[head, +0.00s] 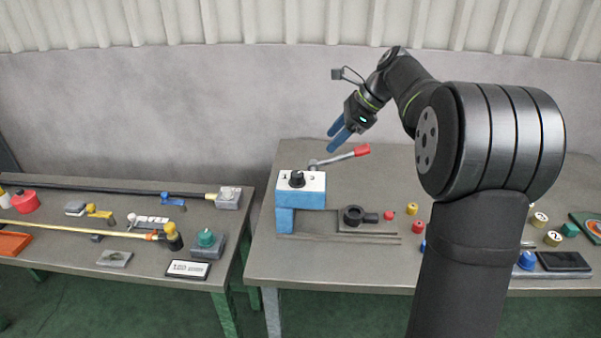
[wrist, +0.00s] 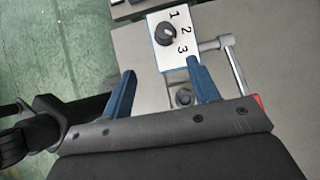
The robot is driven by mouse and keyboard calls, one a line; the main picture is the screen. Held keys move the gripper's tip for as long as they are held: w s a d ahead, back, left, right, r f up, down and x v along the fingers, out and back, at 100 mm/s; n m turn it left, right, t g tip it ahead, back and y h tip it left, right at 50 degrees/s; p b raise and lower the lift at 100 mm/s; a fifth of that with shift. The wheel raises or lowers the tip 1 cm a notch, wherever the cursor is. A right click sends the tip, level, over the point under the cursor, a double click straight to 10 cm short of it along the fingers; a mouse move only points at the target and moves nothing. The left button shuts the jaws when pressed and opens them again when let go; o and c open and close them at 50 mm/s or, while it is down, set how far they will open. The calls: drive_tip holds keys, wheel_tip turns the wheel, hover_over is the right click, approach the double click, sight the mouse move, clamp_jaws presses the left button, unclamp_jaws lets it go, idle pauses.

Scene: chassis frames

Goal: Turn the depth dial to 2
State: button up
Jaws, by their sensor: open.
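The depth dial (head: 297,179) is a black knob on the white numbered top plate (head: 314,184) of a blue block (head: 303,200) on the right-hand table. In the wrist view the dial (wrist: 166,34) sits beside the printed numbers 1, 2 and 3 on the white plate (wrist: 163,57). I cannot tell for sure which number it points at. My gripper (head: 334,139) has blue fingers and is open and empty, above and to the right of the dial. In the wrist view my gripper (wrist: 162,84) has its fingers apart, with the dial beyond the fingertips.
A lever with a red handle (head: 361,150) rises behind the blue block. Several small coloured pieces stand further right. A gap separates this table from the left table (head: 60,254), which holds rods and other parts.

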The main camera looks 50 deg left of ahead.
sight(298, 173)
drive_tip(key=shift+g+y, duration=0.6)
drive_tip(key=shift+g, duration=0.3)
drive_tip(key=x, duration=0.5)
drive_tip(key=w+f+x, duration=0.1)
drive_tip(key=x, duration=0.4)
drive_tip(key=w+x, duration=0.1)
drive_tip(key=x, duration=0.5)
drive_tip(key=shift+w+f, duration=0.15)
drive_tip(key=shift+f, duration=0.2)
drive_tip(key=c, duration=1)
